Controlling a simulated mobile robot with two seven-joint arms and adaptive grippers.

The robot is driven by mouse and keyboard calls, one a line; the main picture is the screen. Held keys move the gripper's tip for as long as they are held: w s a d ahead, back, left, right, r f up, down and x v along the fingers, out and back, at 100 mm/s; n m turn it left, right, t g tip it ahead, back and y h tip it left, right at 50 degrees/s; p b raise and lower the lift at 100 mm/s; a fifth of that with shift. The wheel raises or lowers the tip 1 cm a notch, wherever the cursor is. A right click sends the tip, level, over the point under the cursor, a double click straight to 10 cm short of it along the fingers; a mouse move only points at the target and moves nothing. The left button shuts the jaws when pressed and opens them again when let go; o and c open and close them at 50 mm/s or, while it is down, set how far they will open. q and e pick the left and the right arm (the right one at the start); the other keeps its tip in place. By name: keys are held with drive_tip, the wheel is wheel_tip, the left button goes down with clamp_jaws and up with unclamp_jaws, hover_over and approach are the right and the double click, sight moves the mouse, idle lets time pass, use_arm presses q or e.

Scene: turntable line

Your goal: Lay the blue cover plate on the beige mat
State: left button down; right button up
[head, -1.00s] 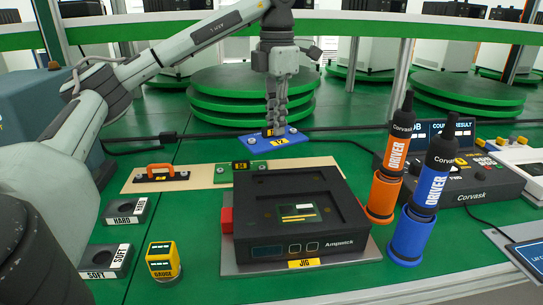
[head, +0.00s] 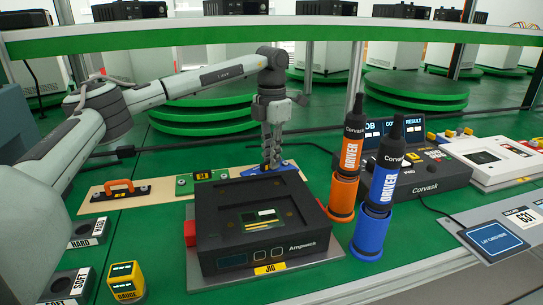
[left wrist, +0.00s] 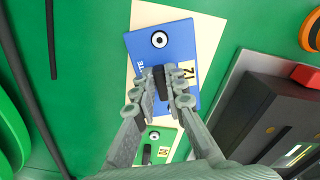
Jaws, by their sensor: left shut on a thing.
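The blue cover plate (head: 252,171) is low behind the black Ampwick unit, which hides part of it in the head view. My left gripper (head: 271,165) points down and is shut on the plate's black handle. In the left wrist view, the plate (left wrist: 177,48) lies flat over the beige mat (left wrist: 207,32), my gripper (left wrist: 165,82) at its middle. I cannot tell whether the plate touches the mat. In the head view the beige mat (head: 165,188) runs leftward on the green bench. My right gripper is out of view.
On the mat are a green plate (head: 203,177) and an orange-handled part (head: 119,190). The black unit (head: 255,215) stands in a jig in front. Orange (head: 351,160) and blue (head: 384,185) drivers stand to its right. A yellow gauge (head: 125,281) is at front left.

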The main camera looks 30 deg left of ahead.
use_arm(q)
drive_tip(key=c, duration=1.9)
unclamp_jaws()
drive_tip(key=shift+c, duration=0.2)
drive_tip(key=o, duration=0.4)
drive_tip(key=shift+c, duration=0.2)
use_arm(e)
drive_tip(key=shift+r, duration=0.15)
use_arm(q)
wheel_tip(320, 180, up, 12)
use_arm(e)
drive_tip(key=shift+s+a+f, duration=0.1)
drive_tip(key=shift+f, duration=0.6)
use_arm(q)
drive_tip(key=shift+r, duration=0.1)
